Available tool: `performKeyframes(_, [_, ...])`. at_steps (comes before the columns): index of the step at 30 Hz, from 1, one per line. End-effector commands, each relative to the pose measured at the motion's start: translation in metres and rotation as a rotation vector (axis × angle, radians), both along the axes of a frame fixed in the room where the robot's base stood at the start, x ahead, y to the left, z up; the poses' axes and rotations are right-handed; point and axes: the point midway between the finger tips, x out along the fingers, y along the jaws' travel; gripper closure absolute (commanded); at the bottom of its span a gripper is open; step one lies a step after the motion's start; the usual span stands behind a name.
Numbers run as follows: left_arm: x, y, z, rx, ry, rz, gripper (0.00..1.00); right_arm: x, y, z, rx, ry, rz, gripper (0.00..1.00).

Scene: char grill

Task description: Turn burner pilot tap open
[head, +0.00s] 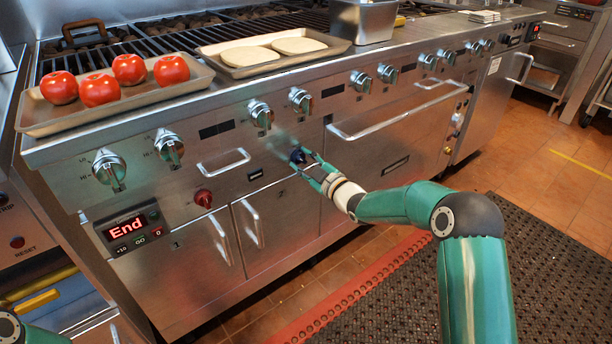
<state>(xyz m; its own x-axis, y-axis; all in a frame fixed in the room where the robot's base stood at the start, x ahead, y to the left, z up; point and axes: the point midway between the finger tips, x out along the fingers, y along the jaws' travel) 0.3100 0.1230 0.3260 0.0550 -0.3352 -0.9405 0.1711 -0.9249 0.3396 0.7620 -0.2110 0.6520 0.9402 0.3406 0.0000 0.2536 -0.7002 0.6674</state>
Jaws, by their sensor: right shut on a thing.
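A small dark tap knob (297,155) sits on the steel front panel of the grill, below the row of larger control knobs. It is probably the burner pilot tap, but no label on it can be read. My right gripper (306,164) reaches it from the lower right, and its teal fingers are shut on the knob. The fingers hide part of the knob, so its turn angle cannot be told. Only a bit of my left arm shows at the lower left corner; its gripper is out of view.
A red knob (203,198) is to the left on the panel, above door handles. Large control knobs (261,114) line the front. A long handle bar (400,115) is to the right. A tray (130,112) with tomatoes and a tray of flatbreads (270,66) rest on top.

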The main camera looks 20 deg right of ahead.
Motion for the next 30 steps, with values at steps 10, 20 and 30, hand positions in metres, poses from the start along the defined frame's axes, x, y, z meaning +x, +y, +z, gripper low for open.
performKeyframes(10, [0.000,0.000,-0.071,0.000,0.000,0.000,0.60,0.000,-0.001,-0.007,-0.310,-0.116,-0.004,0.96])
performKeyframes(20, [0.000,0.000,-0.114,0.000,0.000,0.000,0.60,0.000,0.000,-0.006,-0.587,-0.212,-0.001,0.96])
performKeyframes(30, [0.000,0.000,-0.131,0.000,0.000,0.000,0.60,0.000,0.001,-0.004,-0.762,-0.274,0.002,0.96])
